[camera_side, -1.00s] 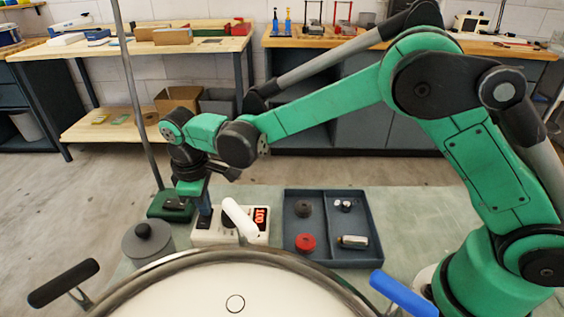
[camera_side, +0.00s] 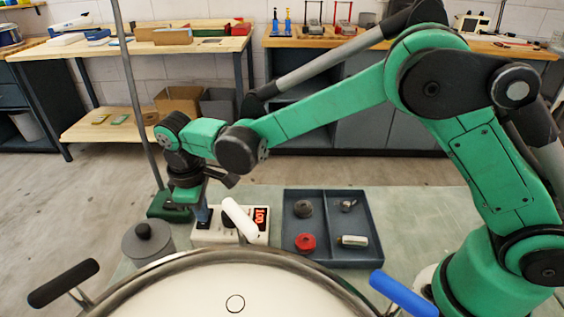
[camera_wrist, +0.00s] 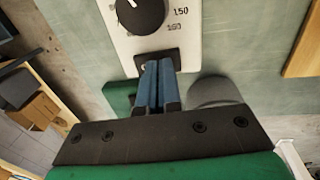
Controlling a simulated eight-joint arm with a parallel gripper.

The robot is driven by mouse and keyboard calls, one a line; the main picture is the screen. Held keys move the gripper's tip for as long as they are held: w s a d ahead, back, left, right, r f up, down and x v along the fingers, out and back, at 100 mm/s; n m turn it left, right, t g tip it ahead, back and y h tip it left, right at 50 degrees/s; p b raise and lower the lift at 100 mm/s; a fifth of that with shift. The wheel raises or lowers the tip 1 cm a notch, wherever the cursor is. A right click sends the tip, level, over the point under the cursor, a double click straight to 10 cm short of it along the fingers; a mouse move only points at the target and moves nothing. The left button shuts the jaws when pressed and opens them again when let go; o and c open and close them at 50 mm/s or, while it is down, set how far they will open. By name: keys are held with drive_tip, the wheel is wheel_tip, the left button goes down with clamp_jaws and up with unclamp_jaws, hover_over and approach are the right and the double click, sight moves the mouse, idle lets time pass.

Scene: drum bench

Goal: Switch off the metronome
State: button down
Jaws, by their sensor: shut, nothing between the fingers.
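The metronome is a white box (camera_side: 205,238) with a lit red display (camera_side: 261,220) and a dark dial, partly hidden by a white handle in the side view. In the wrist view its white face (camera_wrist: 180,50) shows a black dial (camera_wrist: 140,14) with a white mark. A dark switch plate (camera_wrist: 142,60) sits near the face's lower edge. My gripper (camera_side: 203,220) is shut and empty, pointing down at the left end of the metronome. In the wrist view its blue fingertips (camera_wrist: 158,66) overlap the plate; whether they touch it, and the switch position, I cannot tell.
A dark tray (camera_side: 332,196) with several small parts lies right of the metronome. A grey lidded pot (camera_side: 148,243) stands at left, beside a green stand base (camera_side: 168,207).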

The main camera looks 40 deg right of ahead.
sight(202, 228)
drive_tip(key=shift+r, duration=0.1)
wheel_tip(202, 228, up, 14)
drive_tip(key=s+a, duration=0.1)
idle(0.5)
drive_tip(key=shift+a, duration=0.1)
drive_tip(key=shift+w+d, duration=0.35)
drive_tip(key=shift+w, duration=0.2)
drive_tip(key=shift+f, duration=0.2)
drive_tip(key=f, duration=0.9)
drive_tip(key=w+d+f, duration=0.1)
drive_tip(key=f, duration=0.4)
drive_tip(key=shift+w+d, duration=0.1)
